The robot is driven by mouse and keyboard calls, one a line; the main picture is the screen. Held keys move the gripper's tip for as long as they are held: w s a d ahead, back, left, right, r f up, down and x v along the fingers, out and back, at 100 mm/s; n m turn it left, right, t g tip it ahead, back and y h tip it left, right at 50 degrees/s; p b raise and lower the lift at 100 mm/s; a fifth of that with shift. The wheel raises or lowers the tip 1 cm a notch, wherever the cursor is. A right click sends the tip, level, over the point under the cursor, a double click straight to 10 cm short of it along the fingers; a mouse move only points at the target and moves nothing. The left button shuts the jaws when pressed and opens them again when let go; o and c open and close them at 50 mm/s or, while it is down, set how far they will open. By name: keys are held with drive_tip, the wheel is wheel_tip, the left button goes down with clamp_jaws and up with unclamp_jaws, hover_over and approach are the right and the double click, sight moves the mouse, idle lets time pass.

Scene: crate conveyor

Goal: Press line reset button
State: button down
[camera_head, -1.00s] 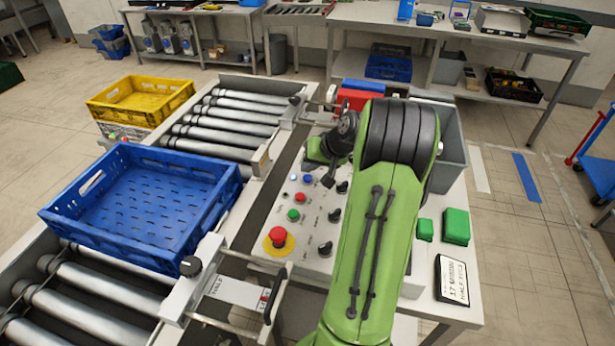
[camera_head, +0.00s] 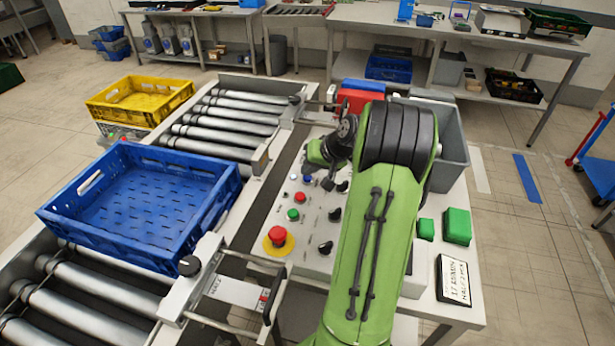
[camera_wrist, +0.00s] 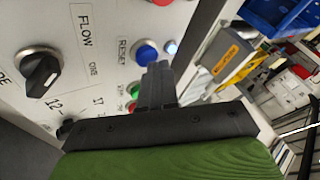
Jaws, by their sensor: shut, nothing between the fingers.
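The line reset button is a blue round button (camera_wrist: 146,52) beside a label reading RESET in the wrist view. In the head view the blue button (camera_head: 307,178) is near the far end of the pale control panel (camera_head: 316,264). My gripper (camera_wrist: 158,70) is shut and empty, its fingertips just beside the blue button in the picture. I cannot tell whether they touch it. In the head view my gripper (camera_head: 327,184) is low over the panel, just right of the blue button, partly hidden by my wrist.
Beside it are a red button (camera_head: 299,197), a green button (camera_head: 293,214), several black knobs and a red mushroom button (camera_head: 278,236) on a yellow ring. A blue crate (camera_head: 207,218) sits on the roller conveyor at left. A grey bin (camera_head: 452,150) stands behind my arm.

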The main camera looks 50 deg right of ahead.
sight(309, 177)
drive_tip(key=shift+f, duration=0.3)
drive_tip(key=shift+r, duration=0.1)
idle(0.3)
drive_tip(key=shift+r+p, duration=0.6)
drive_tip(key=shift+r, duration=0.25)
wheel_tip(309, 177, up, 5)
drive_tip(key=p, duration=0.4)
drive_tip(key=shift+r, duration=0.1)
